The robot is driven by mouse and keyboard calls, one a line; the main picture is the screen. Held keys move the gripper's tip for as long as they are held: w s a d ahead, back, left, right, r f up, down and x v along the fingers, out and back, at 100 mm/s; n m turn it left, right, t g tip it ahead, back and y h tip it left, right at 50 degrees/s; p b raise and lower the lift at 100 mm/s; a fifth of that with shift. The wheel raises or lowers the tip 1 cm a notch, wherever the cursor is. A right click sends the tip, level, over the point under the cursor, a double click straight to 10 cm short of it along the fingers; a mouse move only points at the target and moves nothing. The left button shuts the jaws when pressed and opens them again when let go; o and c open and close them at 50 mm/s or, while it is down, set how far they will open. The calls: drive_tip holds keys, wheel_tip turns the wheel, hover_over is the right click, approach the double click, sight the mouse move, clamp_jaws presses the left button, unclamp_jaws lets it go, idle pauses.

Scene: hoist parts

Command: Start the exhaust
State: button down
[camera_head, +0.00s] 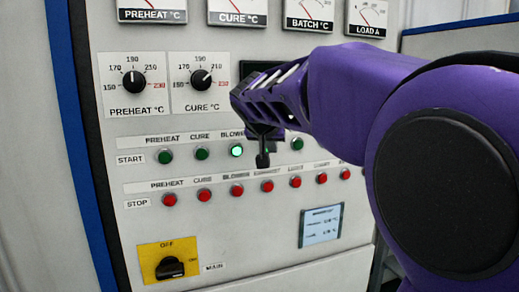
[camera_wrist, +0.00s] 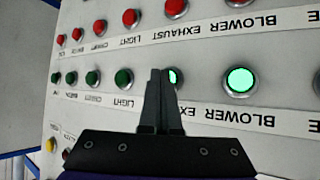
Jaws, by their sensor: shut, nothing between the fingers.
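The exhaust start button (camera_wrist: 174,77) is in the green start row of the panel. In the wrist view, which shows the panel upside down, only its edge shows beside my fingers, and that edge glows bright green like a lit button. The lit blower start button (camera_wrist: 239,80) is to its right there and also shows in the head view (camera_head: 236,150). My gripper (camera_wrist: 160,72) is shut and empty, its fingertips at the exhaust start button. In the head view my gripper (camera_head: 263,160) hides that button. I cannot tell whether the tips touch it.
The red exhaust stop button (camera_head: 267,185) is just below my gripper. Unlit green preheat (camera_head: 166,156) and cure (camera_head: 201,153) start buttons lie to the left.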

drive_tip(key=shift+s+d+b, duration=0.2)
drive_tip(key=shift+s+b, duration=0.4)
drive_tip(key=shift+s, duration=0.2)
drive_tip(key=s+b, duration=0.1)
drive_tip(key=s, duration=0.1)
drive_tip(key=s+d+b, duration=0.1)
drive_tip(key=s+b, duration=0.1)
drive_tip(key=s, duration=0.1)
drive_tip(key=shift+d+r, duration=0.1)
drive_tip(key=shift+d, duration=0.1)
drive_tip(key=shift+w, duration=0.1)
